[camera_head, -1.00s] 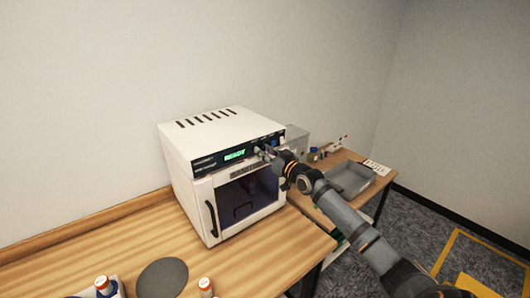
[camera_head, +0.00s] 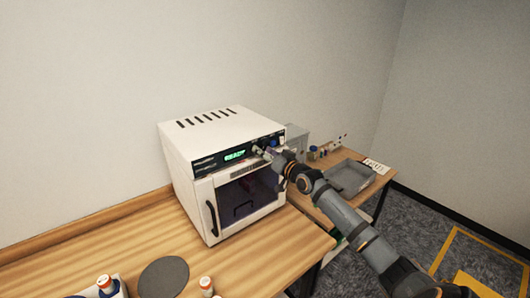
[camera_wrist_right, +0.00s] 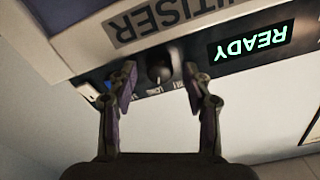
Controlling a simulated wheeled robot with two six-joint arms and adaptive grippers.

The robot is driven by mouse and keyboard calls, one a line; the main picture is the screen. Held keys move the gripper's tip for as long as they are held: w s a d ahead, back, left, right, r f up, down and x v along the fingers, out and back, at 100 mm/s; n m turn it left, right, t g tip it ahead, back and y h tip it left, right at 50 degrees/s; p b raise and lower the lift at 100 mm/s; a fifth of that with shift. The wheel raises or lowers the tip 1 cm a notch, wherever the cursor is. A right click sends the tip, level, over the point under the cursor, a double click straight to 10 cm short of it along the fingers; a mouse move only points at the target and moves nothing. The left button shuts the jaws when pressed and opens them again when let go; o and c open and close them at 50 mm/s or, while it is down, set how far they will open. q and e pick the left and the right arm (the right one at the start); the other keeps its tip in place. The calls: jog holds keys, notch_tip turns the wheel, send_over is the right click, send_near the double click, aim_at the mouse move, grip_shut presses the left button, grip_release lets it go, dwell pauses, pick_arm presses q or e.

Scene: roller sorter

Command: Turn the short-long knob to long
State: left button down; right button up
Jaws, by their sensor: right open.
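The black round short-long knob (camera_wrist_right: 160,68) is on the dark control strip of the white machine (camera_head: 212,140). In the right wrist view, which shows the panel upside down, my right gripper (camera_wrist_right: 158,84) is open with one finger on each side of the knob. Small gaps show between the fingers and the knob. Printed labels sit near it, partly hidden by the fingers, and I cannot read the knob's setting. In the head view my right gripper (camera_head: 266,153) is at the panel and covers the knob. My left gripper is not in view.
A green READY display (camera_wrist_right: 251,42) is beside the knob. The machine's door (camera_head: 248,195) is shut. A dark disc (camera_head: 163,277) and white bottles with orange caps (camera_head: 206,284) are at the front of the wooden table. A grey tray (camera_head: 350,177) is on the table behind.

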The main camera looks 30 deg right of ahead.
notch_tip(320, 180, up, 10)
dwell(0.4)
jog(key=shift+f, duration=0.1)
